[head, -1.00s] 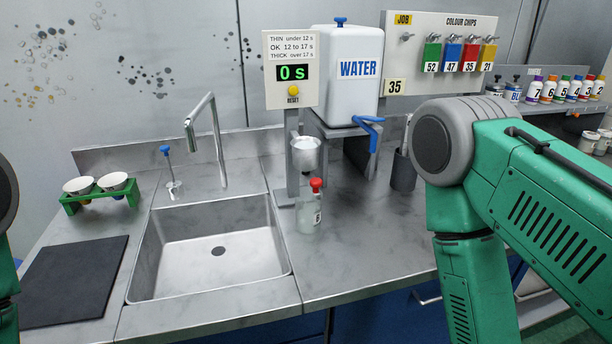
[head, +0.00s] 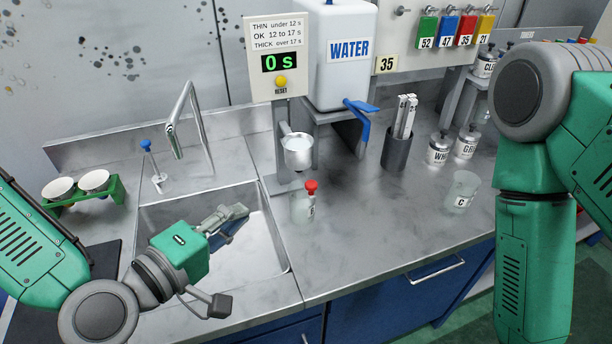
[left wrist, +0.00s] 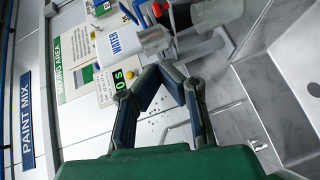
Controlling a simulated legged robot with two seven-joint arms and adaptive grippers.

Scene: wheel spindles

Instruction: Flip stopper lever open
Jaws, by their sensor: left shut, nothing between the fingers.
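A metal cup (head: 298,152) hangs on a bracket under the timer. Just below it, a red knob (head: 311,186) shows at the top of a clear jar (head: 303,208); I cannot tell whether the knob belongs to the jar or to a lever under the cup. In the left wrist view a red knob (left wrist: 157,10) shows near the top edge. My left gripper (head: 238,212) is shut and empty above the sink, left of the jar and apart from it. Its fingers (left wrist: 165,72) converge in the left wrist view. My right gripper is out of view.
The timer (head: 278,60) reads 0 s. A water tank (head: 345,75) with a blue tap lever (head: 362,107) stands behind. A grey holder (head: 397,150), several jars and a clear cup (head: 461,192) are to the right. The sink (head: 270,250) and faucet (head: 190,115) are left.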

